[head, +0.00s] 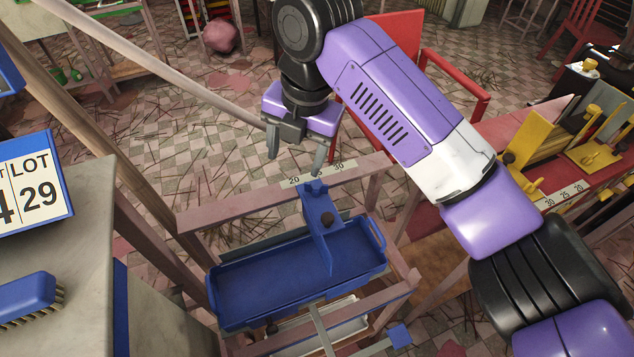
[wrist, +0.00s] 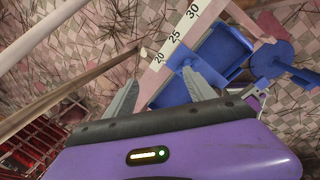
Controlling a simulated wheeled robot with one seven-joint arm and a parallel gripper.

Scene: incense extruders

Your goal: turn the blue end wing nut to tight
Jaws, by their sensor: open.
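A blue end stop (head: 322,222) stands across a blue tray (head: 270,288), its upper end at the numbered rail (head: 240,206) between the 20 and 30 marks. My gripper (head: 295,150) is open and empty, beyond and above the stop's upper end, fingers pointing down. In the wrist view, the open fingers (wrist: 158,82) are near the rail (wrist: 165,58), with blue parts (wrist: 222,58) beyond the right finger. No wing shape is clear there.
A stone counter (head: 75,210) with a blue brush (head: 28,292) and a lot sign (head: 35,190) stands at left. A red chair (head: 400,50) is behind my arm. Yellow fixtures (head: 530,150) stand at right. A long slanted pole (head: 160,70) passes left of my gripper.

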